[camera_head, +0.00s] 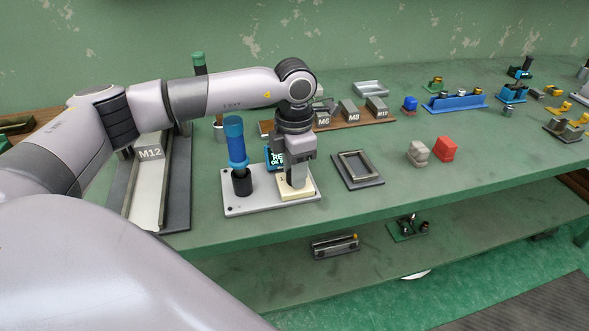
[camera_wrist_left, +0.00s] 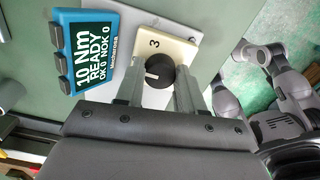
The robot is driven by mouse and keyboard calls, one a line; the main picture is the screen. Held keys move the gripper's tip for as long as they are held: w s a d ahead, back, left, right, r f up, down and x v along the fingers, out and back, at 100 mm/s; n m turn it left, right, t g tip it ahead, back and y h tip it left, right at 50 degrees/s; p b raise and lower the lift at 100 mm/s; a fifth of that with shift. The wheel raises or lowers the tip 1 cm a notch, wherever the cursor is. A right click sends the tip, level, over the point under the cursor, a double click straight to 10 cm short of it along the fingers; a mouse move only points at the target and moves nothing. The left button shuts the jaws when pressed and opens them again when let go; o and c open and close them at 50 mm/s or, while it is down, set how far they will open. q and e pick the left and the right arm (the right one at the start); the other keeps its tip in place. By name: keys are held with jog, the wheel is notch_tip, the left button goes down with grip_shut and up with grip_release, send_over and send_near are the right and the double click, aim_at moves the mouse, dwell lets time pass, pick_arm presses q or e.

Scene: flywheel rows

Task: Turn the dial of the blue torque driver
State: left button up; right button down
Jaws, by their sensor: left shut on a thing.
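The blue torque driver (camera_head: 235,142) stands upright in a black holder on a light grey plate (camera_head: 243,205). A blue display unit (camera_head: 271,158) stands beside it, partly hidden by my left gripper. In the left wrist view the display (camera_wrist_left: 87,52) reads 10 Nm, READY, OK 0, NOK 0. The dial (camera_wrist_left: 158,72) is a black knob with a white pointer line on a cream block (camera_wrist_left: 172,46) marked 3. My left gripper (camera_head: 294,184) points down over the block, its fingers on either side of the dial and shut on it. My right arm shows partly in the wrist view; its gripper is unclear.
A dark framed tray (camera_head: 358,169), a grey block (camera_head: 418,152) and a red block (camera_head: 445,149) are to the right. Bins labelled M6 and M8 (camera_head: 353,117) stand behind. A lower shelf (camera_head: 300,280) runs beneath the bench.

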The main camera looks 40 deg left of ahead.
dwell(0.4)
pick_arm(q)
jog(key=o, duration=1)
jog(key=shift+o, duration=0.2)
notch_tip(320, 180, up, 7)
jog(key=shift+r+b, duration=0.15)
jog(key=shift+b, duration=0.15)
